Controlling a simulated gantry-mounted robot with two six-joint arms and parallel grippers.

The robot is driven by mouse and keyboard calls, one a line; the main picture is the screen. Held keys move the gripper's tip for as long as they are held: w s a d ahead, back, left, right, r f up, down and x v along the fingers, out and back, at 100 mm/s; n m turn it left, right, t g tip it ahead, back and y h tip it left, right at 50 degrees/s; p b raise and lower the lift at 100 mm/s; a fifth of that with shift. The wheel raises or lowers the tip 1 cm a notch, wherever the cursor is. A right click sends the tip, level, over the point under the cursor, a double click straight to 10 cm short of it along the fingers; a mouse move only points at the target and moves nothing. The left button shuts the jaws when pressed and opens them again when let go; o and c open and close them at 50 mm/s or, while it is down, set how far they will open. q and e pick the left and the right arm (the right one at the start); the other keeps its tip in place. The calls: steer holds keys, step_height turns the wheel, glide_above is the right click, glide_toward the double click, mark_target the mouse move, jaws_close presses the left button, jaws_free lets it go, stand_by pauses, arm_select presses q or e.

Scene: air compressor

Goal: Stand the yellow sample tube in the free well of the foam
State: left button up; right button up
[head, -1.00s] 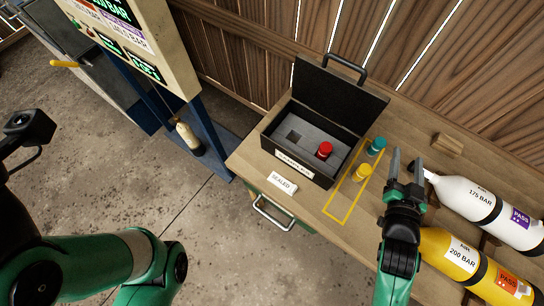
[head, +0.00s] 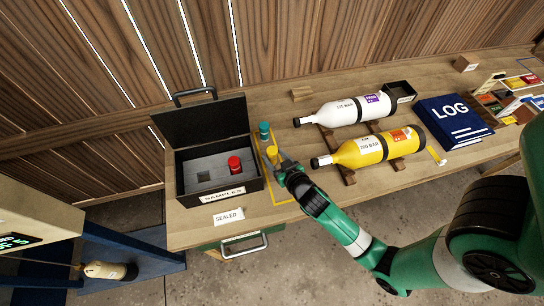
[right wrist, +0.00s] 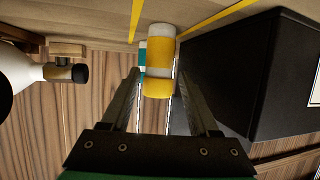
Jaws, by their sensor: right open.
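The yellow sample tube (head: 271,153) stands upright on the wooden bench inside a yellow taped outline, right of the black sample case (head: 180,181). My right gripper (head: 282,164) is open and close beside it. In the right wrist view the yellow tube (right wrist: 160,62) appears between the open fingers of the right gripper (right wrist: 158,82), not clasped. The grey foam (head: 212,159) in the open case has a dark, square free well (head: 204,176) at left. A red-capped tube (head: 234,165) stands in the foam at right. My left gripper is out of view.
A teal tube (head: 264,130) stands just behind the yellow one. White (head: 345,110) and yellow (head: 375,148) cylinders lie on wooden rests to the right. The case's raised lid (head: 203,122) stands at the back. A SEALED card (head: 228,217) lies in front.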

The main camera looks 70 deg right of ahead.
steer(key=x, duration=0.3)
steer(key=b+x, duration=0.1)
steer(key=x, duration=0.1)
steer(key=shift+d+r, duration=0.1)
steer(key=shift+r, duration=0.2)
jaws_close()
